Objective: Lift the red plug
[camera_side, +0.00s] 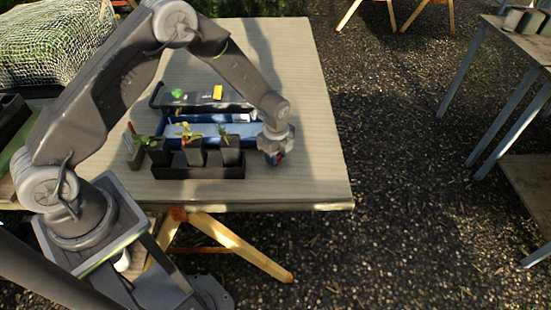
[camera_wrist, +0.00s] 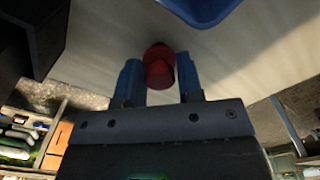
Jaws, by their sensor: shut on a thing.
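The red plug (camera_wrist: 159,67) sits between the two blue fingers of my gripper (camera_wrist: 160,82) in the wrist view. The fingers are shut on it, one on each side. In the side view my gripper (camera_side: 274,158) is low at the right part of the table, right of the black tray, and a small bit of red shows at its tip. Most of the plug is hidden there by the gripper. I cannot tell whether the plug touches the table.
A black tray (camera_side: 200,173) with several potted seedlings stands left of my gripper. A blue toolbox (camera_side: 205,134) lies open behind it; its blue edge (camera_wrist: 203,8) shows in the wrist view. The wooden table (camera_side: 310,180) is clear to the right, up to its edge.

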